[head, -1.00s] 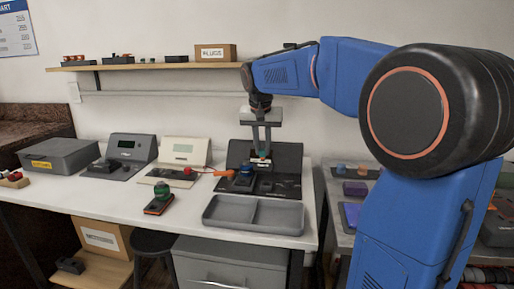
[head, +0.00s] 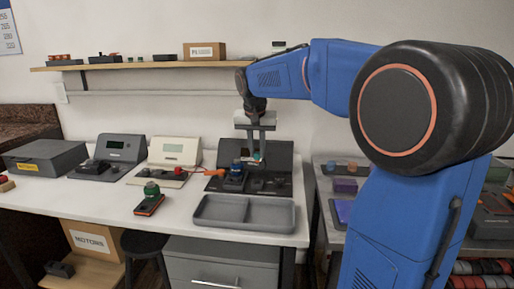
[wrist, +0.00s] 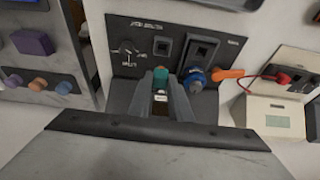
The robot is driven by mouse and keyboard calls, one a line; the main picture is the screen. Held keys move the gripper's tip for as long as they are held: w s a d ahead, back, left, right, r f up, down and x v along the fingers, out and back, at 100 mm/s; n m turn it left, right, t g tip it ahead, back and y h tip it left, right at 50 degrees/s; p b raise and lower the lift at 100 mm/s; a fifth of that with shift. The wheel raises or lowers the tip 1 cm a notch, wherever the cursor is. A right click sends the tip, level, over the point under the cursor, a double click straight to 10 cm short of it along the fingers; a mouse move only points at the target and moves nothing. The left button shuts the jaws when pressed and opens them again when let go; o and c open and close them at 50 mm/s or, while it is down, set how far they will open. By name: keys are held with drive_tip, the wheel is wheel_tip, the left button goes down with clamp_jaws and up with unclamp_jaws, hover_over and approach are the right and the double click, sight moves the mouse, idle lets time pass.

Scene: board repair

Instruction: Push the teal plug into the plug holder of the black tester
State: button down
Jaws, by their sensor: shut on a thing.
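The black tester (head: 279,160) stands at the right end of the white bench, with a dark upright back panel. In the wrist view its face (wrist: 135,62) shows square sockets, a blue knob (wrist: 193,83) and an orange lever (wrist: 228,73). My gripper (head: 255,158) points down over the tester, right of the blue knob. In the wrist view my gripper (wrist: 161,77) is shut on the teal plug (wrist: 160,72), whose teal end shows between the fingertips. The plug's lower end and its contact with the plug holder cannot be made out.
A grey two-part tray (head: 243,224) lies in front of the tester. A cream tester (head: 174,152) and a grey tester (head: 118,150) stand to the left. A device with a green knob (head: 150,200) lies near the front edge. A second table with purple blocks (head: 345,187) is at right.

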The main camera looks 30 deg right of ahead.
sight(257, 159)
drive_tip(key=shift+f, duration=2.75)
drive_tip(key=shift+f, duration=1.75)
idle(1.8)
drive_tip(key=c, duration=1.3)
unclamp_jaws()
drive_tip(key=shift+o, duration=0.2)
drive_tip(key=shift+r, duration=0.8)
